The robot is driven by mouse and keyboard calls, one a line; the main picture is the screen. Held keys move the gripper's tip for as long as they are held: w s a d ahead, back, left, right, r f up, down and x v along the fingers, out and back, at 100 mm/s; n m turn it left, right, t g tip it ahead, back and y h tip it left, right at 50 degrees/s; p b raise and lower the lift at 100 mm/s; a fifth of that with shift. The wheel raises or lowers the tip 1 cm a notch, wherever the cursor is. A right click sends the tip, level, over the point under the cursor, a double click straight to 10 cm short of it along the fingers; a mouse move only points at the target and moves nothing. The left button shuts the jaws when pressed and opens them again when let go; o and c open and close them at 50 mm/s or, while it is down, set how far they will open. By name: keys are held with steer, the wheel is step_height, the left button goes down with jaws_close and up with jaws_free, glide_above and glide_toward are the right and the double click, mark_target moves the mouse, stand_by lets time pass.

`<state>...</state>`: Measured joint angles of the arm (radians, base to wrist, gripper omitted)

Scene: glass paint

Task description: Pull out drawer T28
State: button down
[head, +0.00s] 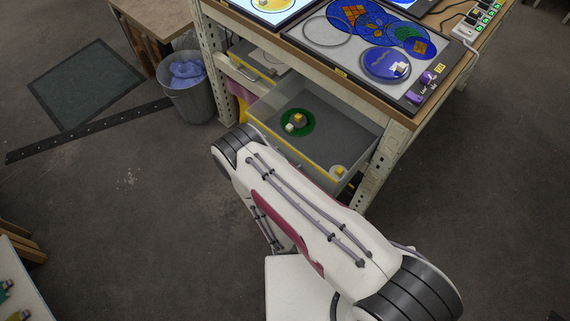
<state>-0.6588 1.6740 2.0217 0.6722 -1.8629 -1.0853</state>
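Two drawers show under the workbench. The nearer drawer (348,122) stands well pulled out, grey inside, with a yellow-edged front. The farther drawer (243,72) at the left is partly out, with a yellow handle and a pale item inside. I cannot read a T28 label on either drawer. My gripper is not visible; my arm covers part of the nearer drawer's front.
The bench top holds a grey board (330,48) with blue glass discs, a purple item (427,79) and a power strip (478,22). A bin (190,99) with a blue bag stands left of the bench. A dark mat (85,85) lies farther left. The floor at left front is mostly clear.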

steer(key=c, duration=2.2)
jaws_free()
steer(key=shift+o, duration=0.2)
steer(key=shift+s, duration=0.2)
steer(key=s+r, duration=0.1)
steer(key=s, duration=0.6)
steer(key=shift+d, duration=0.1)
